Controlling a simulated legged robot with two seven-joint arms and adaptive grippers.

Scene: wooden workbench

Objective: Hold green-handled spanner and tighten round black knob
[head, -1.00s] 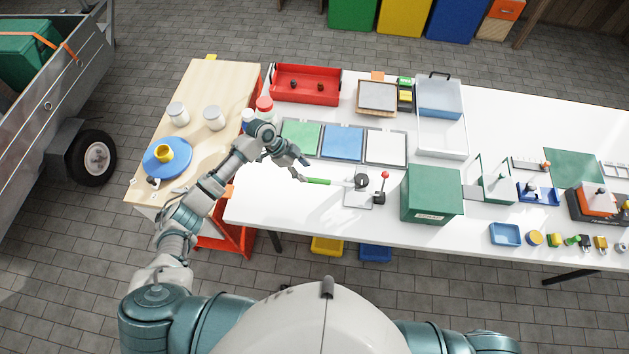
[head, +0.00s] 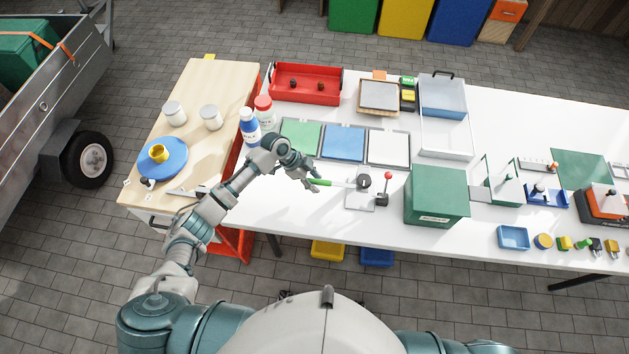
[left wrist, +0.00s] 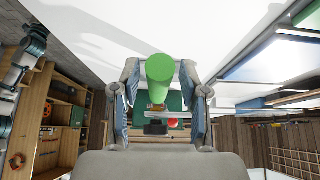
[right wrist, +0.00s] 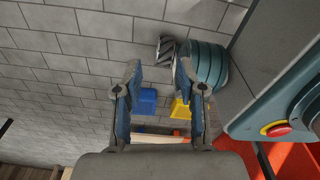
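The green-handled spanner (head: 343,184) lies across the front of the white bench, its handle pointing left and its far end at the round black knob (head: 364,181). The knob sits over a small grey plate. My left gripper (head: 309,181) is at the handle's free end. In the left wrist view, the green handle (left wrist: 160,70) stands between the fingers of the left gripper (left wrist: 165,88), with gaps on both sides; the fingers are open. In the right wrist view, my right gripper (right wrist: 157,75) is open and empty above the floor; the head view does not show it.
A red-topped lever (head: 388,176) stands just right of the knob, with a green box (head: 436,195) beyond it. Green, blue and white panels (head: 343,143) lie behind the spanner. Bottles (head: 249,127) stand left of the panels. The bench front near the handle is clear.

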